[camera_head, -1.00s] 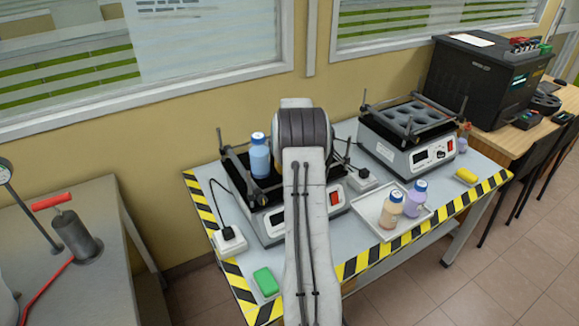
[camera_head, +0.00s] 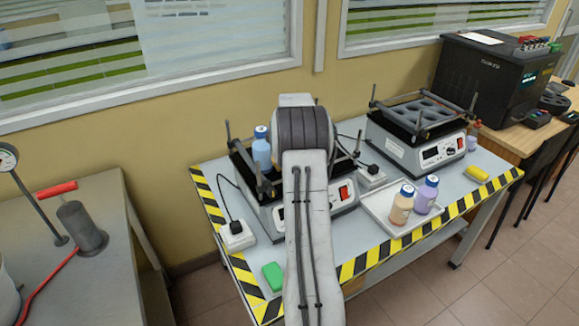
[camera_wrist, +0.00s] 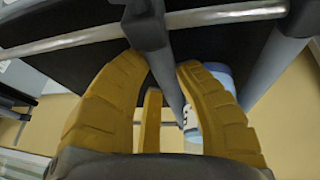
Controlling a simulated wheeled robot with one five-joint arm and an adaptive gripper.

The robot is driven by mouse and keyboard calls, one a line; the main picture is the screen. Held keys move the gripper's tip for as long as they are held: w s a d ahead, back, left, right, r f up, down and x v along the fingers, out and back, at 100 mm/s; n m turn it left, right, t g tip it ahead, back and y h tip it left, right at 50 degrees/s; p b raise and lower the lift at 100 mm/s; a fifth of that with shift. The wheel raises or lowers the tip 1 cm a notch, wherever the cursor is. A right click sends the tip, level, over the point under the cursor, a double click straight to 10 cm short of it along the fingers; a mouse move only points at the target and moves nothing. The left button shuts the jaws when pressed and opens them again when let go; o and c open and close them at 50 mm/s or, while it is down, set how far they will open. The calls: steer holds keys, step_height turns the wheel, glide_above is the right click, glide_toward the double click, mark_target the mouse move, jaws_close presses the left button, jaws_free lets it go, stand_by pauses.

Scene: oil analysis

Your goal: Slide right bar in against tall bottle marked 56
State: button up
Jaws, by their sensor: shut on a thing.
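The tall bottle (camera_head: 262,150), pale blue with a dark blue cap, stands on the left shaker's black platform in the head view. Its number cannot be read there. Part of it shows in the wrist view (camera_wrist: 222,78), beyond my right finger. My gripper (camera_wrist: 158,72) has yellow ribbed fingers closed around a dark grey bar (camera_wrist: 172,82), which I take to be the right bar. The bar runs between the fingers. Whether it touches the bottle cannot be told.
A second shaker (camera_head: 440,152) with an empty holed platform stands to the right. A white tray (camera_head: 375,207) holds an orange bottle (camera_head: 401,205) and a purple bottle (camera_head: 426,196).

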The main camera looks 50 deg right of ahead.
steer(key=o, duration=1.2)
steer(key=shift+c, duration=0.2)
steer(key=v, duration=1.2)
steer(key=s+a+f+m+g+y, duration=0.3)
steer(key=s+a+f+m, duration=0.2)
steer(key=s+a+f, duration=0.45)
steer(key=s+a+r+n+t, duration=0.1)
steer(key=s+a+r+n, duration=0.1)
steer(key=a, duration=0.7)
steer(key=s+a+r+n+t, duration=0.1)
steer(key=s+a+r+n, duration=0.2)
steer(key=s+a, duration=0.3)
steer(key=s+a+r+n, duration=0.3)
steer(key=s+a+r, duration=0.2)
steer(key=a, duration=0.7)
steer(key=shift+t, duration=0.4)
